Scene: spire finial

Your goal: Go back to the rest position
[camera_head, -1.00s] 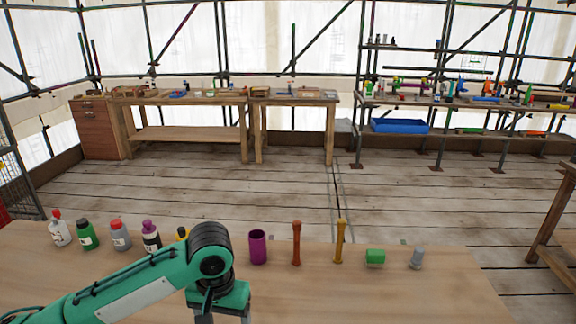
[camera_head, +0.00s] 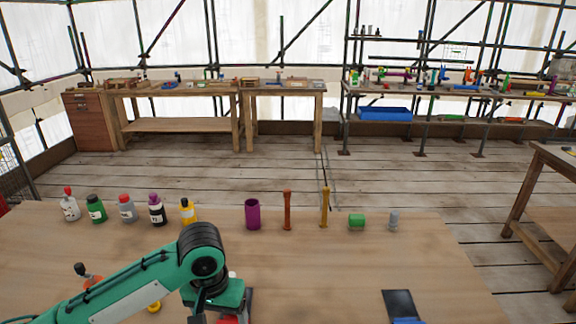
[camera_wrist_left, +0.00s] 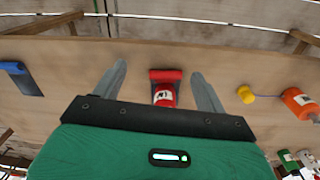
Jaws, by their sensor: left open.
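My left arm comes in from the left in the head view, with its green wrist over the near part of the wooden table (camera_head: 340,270). In the left wrist view my left gripper (camera_wrist_left: 158,82) has its two fingers spread apart. In the head view only a bit of red shows below the wrist, mostly hidden. My right gripper is in neither view.
Several bottles, including a green one (camera_head: 96,209), line the table's far left edge.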

